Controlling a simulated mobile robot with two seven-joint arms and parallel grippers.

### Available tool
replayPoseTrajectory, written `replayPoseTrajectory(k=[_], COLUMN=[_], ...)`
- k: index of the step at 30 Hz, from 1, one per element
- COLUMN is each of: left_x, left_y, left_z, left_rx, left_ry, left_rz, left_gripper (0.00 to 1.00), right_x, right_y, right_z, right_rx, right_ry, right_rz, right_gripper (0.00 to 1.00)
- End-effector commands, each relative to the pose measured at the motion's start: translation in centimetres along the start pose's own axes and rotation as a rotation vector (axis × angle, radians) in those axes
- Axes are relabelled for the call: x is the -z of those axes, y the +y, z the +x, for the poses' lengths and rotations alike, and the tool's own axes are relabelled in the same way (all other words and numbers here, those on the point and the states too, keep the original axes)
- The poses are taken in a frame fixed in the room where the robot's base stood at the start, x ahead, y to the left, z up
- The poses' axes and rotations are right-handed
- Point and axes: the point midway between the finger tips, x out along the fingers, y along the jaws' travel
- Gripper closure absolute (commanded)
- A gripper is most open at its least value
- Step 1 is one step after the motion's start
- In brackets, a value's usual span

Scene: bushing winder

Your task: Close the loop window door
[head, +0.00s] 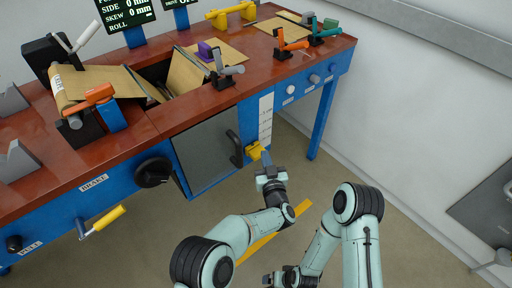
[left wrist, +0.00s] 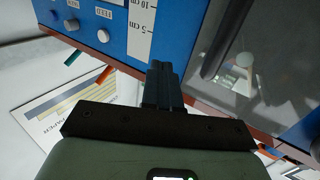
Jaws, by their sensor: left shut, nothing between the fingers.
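The loop window door (head: 205,150) is a grey see-through panel in the blue front of the machine, in the head view. It also shows at the right of the left wrist view (left wrist: 270,60). I cannot tell whether it stands slightly ajar. Its black upright handle (head: 235,148) is near the door's right edge; a dark bar in the left wrist view (left wrist: 228,40) looks like it. My left gripper (head: 266,158) is shut and empty, right of the handle, beside a yellow part (head: 254,150); contact is unclear. My right gripper (head: 272,279) is low in the head view, its jaws unclear.
A white centimetre scale (head: 265,118) is on the blue front right of the door. A black brake knob (head: 154,172) and a yellow crank handle (head: 103,221) stick out at the left. The red worktop (head: 150,117) overhangs above. The floor before the machine is open.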

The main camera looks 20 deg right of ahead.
Motion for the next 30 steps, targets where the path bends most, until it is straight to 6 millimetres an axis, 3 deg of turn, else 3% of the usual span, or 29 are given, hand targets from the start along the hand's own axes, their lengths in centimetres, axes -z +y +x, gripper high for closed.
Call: replayPoseTrajectory(k=[7, 23, 26, 30], left_x=[-0.1, -0.1, -0.9, -5.3], left_y=[1.2, 1.3, 0.6, -3.7], left_z=[-2.1, -2.2, -2.0, -1.7], left_rx=[-0.002, -0.003, -0.003, -0.004], left_ry=[-0.001, -0.002, -0.018, -0.119], left_rz=[0.0, 0.0, 0.001, -0.003], left_gripper=[1.0, 1.0, 1.0, 1.0], right_x=[-0.8, -0.8, -0.8, -0.8], right_y=[-0.1, -0.1, -0.1, -0.1], right_z=[-0.5, -0.5, -0.5, -0.5], right_rx=[0.001, 0.001, 0.001, 0.001], right_ry=[-0.023, -0.025, -0.025, -0.025], right_rz=[-0.001, -0.001, -0.001, -0.001], right_gripper=[0.01, 0.01, 0.01, 0.01])
